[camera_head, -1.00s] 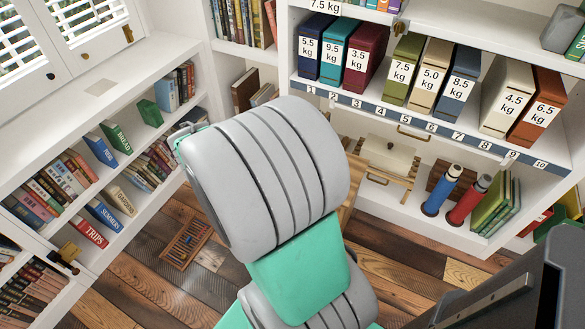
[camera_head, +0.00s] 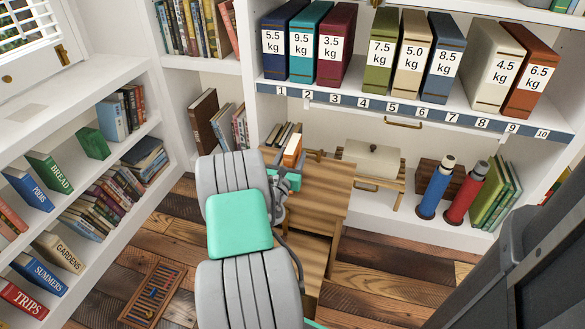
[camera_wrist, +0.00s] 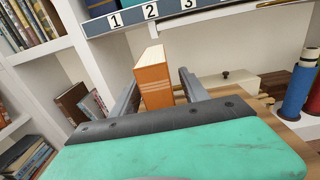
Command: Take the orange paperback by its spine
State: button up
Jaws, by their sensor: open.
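The orange paperback (camera_head: 291,151) stands upright on a small wooden stand (camera_head: 328,190) in front of the white shelves. In the wrist view the orange paperback (camera_wrist: 154,88) shows its orange spine side toward me, with pale page edges on top. My gripper (camera_wrist: 158,80) is open, with one finger to the left of the book and the other to its right. A gap shows on the right side; contact on the left cannot be told. In the head view my gripper (camera_head: 288,170) is at the stand, partly hidden by my arm.
Several dark books (camera_head: 283,135) stand just behind the paperback. A cream box (camera_head: 371,160) on a slatted rack is to the right, with blue (camera_head: 435,190) and red (camera_head: 465,195) bottles beyond. Numbered shelf edge (camera_head: 390,108) overhangs behind. A slatted wooden tray (camera_head: 152,290) lies on the floor.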

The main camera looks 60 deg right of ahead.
jog(key=shift+w+d, duration=0.1)
jog(key=shift+d, duration=0.45)
jog(key=shift+c, duration=0.4)
grip_shut()
jog(key=shift+r, duration=0.15)
